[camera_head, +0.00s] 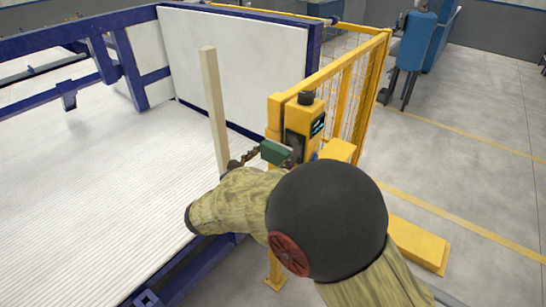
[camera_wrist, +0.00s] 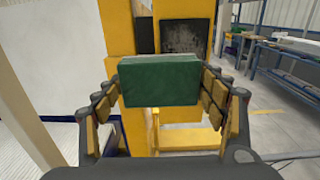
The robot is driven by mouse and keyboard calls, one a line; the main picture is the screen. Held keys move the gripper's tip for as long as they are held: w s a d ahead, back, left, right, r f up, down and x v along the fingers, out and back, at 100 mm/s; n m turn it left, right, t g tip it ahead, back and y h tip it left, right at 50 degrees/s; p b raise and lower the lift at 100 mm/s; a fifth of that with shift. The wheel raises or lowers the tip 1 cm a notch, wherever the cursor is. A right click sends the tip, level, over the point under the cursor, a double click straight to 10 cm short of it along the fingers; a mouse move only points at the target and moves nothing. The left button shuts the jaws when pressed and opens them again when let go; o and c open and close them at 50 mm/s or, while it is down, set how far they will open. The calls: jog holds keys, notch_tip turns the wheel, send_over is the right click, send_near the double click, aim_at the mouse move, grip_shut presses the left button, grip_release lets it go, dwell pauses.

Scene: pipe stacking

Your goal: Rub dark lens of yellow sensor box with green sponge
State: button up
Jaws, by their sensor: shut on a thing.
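The green sponge (camera_head: 276,152) is a small block that my gripper (camera_head: 274,156) holds between its fingers. In the wrist view the sponge (camera_wrist: 160,82) sits level between the two dark jointed fingers, which press on its ends. The yellow sensor box (camera_head: 300,122) is mounted on a yellow post. Its dark lens (camera_head: 318,125) shows on its face; in the wrist view the dark lens (camera_wrist: 182,38) lies beyond the sponge and slightly right of and above it. The sponge overlaps the lens's lower edge in that view. I cannot tell whether they touch.
A yellow fence (camera_head: 340,72) runs back from the post. A pale upright beam (camera_head: 213,112) stands left of my gripper. A white ribbed bed (camera_head: 90,200) in a blue frame fills the left side. Open grey floor (camera_head: 480,140) lies to the right.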

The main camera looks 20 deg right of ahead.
aim_at(306, 148)
jog(key=shift+x, duration=0.95)
jog(key=shift+p, duration=0.3)
